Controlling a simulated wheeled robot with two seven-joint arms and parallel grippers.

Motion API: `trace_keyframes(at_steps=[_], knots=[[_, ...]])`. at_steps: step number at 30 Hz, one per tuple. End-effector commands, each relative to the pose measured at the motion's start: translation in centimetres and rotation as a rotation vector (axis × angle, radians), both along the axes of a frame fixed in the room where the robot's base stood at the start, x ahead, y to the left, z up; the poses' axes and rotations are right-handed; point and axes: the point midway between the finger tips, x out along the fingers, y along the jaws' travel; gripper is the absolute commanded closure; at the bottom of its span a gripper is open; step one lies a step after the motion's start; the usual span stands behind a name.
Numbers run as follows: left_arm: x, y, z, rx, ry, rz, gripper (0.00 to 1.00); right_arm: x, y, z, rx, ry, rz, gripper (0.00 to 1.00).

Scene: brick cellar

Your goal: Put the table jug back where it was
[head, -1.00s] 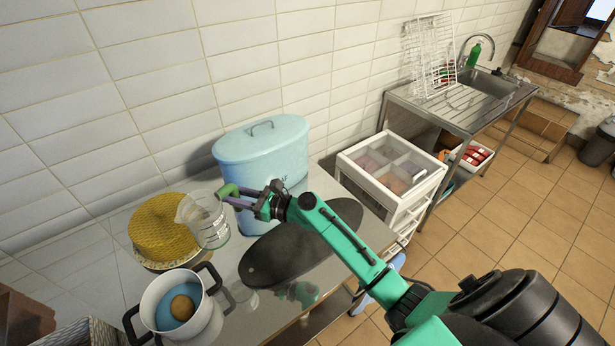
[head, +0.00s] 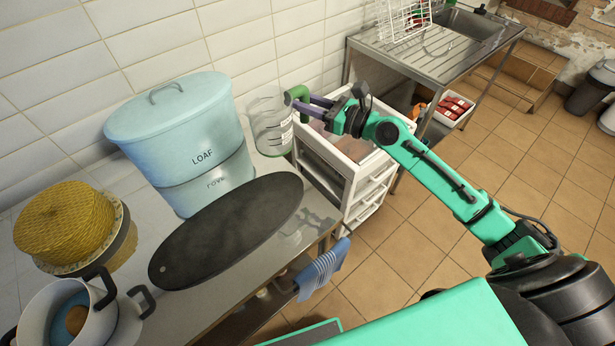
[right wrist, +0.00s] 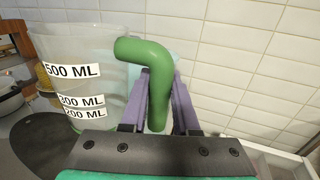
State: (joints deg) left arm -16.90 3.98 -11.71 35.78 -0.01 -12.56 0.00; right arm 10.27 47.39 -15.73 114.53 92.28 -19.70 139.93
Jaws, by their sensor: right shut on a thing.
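The table jug (head: 270,128) is clear, with a green handle and volume marks. In the head view it is upright at the right end of the steel table (head: 150,315), beside the blue loaf bin. My right gripper (head: 302,98) is shut on its green handle. In the right wrist view the jug (right wrist: 85,75) is at the left, and the handle is between the purple fingers of my gripper (right wrist: 158,100). I cannot tell whether the jug's base touches the table. My left gripper is not in view.
A blue loaf bin (head: 180,140) and a dark oval board (head: 230,228) fill the middle of the table. A yellow round item (head: 65,222) and a white pot (head: 45,325) stand at the left. A white drawer unit (head: 345,185) and a steel sink (head: 465,25) are to the right.

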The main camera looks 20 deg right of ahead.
Motion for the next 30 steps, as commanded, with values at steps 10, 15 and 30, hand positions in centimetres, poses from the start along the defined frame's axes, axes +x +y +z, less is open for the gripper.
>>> trace_keyframes(at_steps=[10,15,30], knots=[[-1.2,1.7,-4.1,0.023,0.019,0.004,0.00,0.0,0.1,-11.5,0.009,0.008,-0.004,1.00],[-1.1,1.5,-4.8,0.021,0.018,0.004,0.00,0.0,0.1,-14.9,0.005,0.003,-0.002,1.00],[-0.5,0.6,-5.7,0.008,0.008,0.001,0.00,-0.1,0.2,-19.5,0.001,0.001,0.000,1.00]])
